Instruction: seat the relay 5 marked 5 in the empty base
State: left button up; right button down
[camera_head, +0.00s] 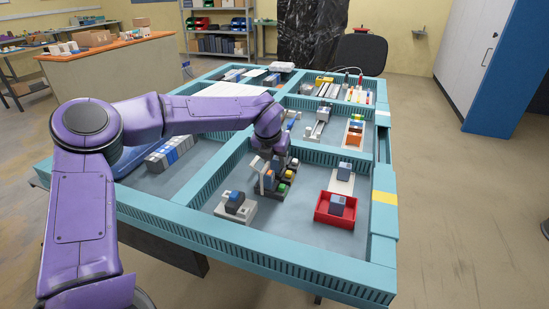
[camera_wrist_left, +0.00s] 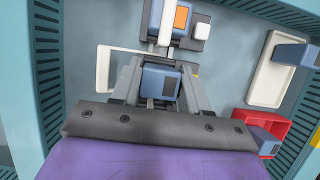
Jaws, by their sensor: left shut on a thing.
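My left gripper (camera_head: 267,181) points down into the front compartment. In the left wrist view it (camera_wrist_left: 160,88) is shut on a blue-grey relay (camera_wrist_left: 160,80), held between both fingers. No number can be read on it. Beyond the fingers there is a blue block with an orange face (camera_wrist_left: 181,16) and a white part beside it. In the head view, several coloured relays (camera_head: 284,188) stand in dark bases close right of my gripper. The empty base cannot be made out, and my gripper hides part of this area. My right gripper is not in view.
A dark relay on a light base (camera_head: 247,215) stands left of my gripper. To the right, a red tray (camera_head: 334,219) holds a blue-grey block, and a white plate (camera_head: 341,186) bears another. Teal slotted walls (camera_head: 250,255) enclose the compartment.

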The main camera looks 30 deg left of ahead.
pick_arm(q)
jog(key=shift+f+b, duration=0.3)
jog(key=shift+f, duration=0.25)
